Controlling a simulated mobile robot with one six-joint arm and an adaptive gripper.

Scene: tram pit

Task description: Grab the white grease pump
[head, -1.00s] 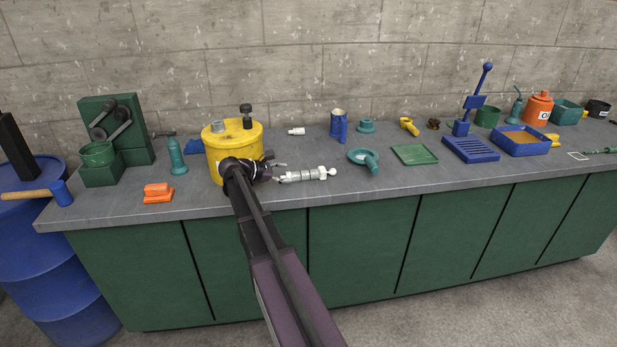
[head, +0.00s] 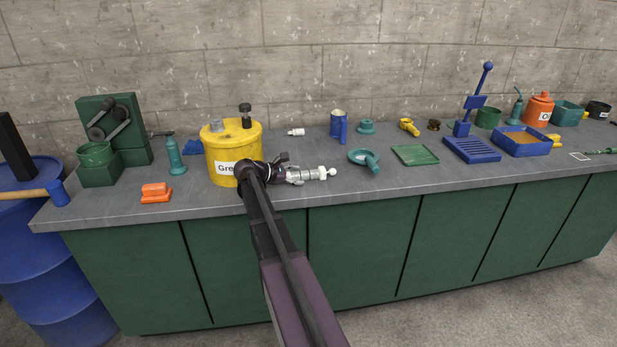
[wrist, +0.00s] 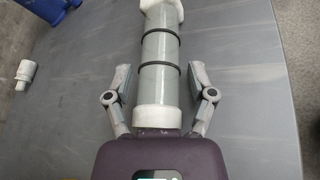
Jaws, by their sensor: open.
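The white grease pump (head: 318,174) lies on its side on the grey bench top, just right of the yellow grease drum. In the wrist view the pump (wrist: 160,62) is a pale cylinder with dark rings and white ends, pointing away from my gripper. My gripper (head: 295,177) is at the pump's left end in the head view. In the wrist view my gripper (wrist: 160,88) is open, with one finger on each side of the pump's near part and a gap on both sides. The pump's near end is close to the gripper's palm; whether they touch is unclear.
The yellow grease drum (head: 232,150) stands close to the left of my gripper. The bench front edge is near.

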